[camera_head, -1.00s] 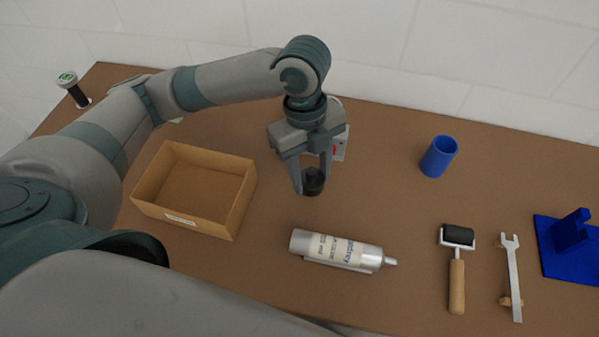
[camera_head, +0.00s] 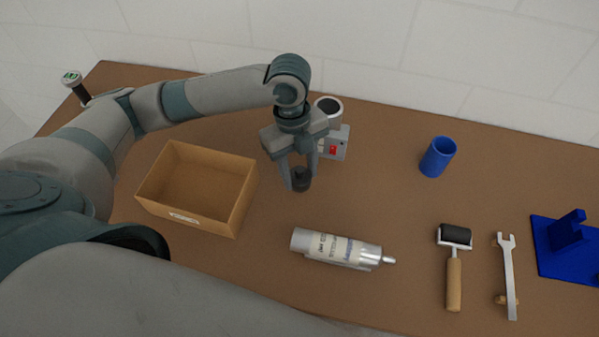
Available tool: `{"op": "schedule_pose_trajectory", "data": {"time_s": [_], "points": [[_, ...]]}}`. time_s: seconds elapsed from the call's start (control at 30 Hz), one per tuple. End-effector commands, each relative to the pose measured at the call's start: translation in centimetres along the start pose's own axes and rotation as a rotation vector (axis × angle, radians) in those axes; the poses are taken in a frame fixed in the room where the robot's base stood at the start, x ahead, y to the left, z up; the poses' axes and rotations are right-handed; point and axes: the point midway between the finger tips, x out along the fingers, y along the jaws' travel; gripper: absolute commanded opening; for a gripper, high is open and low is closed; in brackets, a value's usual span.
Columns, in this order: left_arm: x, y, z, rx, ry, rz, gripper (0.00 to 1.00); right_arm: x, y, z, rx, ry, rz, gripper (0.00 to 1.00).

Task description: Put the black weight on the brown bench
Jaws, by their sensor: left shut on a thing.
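The black weight (camera_head: 301,180) is a small dark cylinder with a narrower knob on top. My left gripper (camera_head: 301,172) points down and is shut on the weight, with one finger on each side. The weight is over the middle of the brown bench (camera_head: 390,212), behind the silver tube. From this angle I cannot tell whether its underside touches the bench. My right gripper is not in view.
An open cardboard box (camera_head: 240,205) stands left of the weight. A silver tube (camera_head: 338,249) lies in front. A grey device with a red switch (camera_head: 335,143) stands behind. A blue cup (camera_head: 438,157), roller (camera_head: 454,265), wrench (camera_head: 508,275) and blue stand (camera_head: 567,245) are at right.

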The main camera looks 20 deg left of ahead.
Motion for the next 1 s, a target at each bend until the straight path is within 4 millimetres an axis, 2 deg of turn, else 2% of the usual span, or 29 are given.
{"op": "schedule_pose_trajectory", "data": {"time_s": [0.2,0.57,0.6,0.67,1.0], "points": [[1.6,0.0,0.2,0.000,0.001,-0.001,0.00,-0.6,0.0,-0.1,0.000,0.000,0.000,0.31],[1.8,0.0,0.3,0.000,0.000,-0.002,0.00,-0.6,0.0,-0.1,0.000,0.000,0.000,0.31],[1.9,0.0,0.3,-0.001,0.000,0.000,0.44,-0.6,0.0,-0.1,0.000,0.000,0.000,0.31],[1.9,0.0,0.3,-0.001,0.000,0.000,0.59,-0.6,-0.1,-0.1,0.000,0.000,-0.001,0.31],[1.8,0.0,0.3,0.000,0.000,0.000,0.61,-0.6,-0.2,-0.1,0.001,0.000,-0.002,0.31]]}}
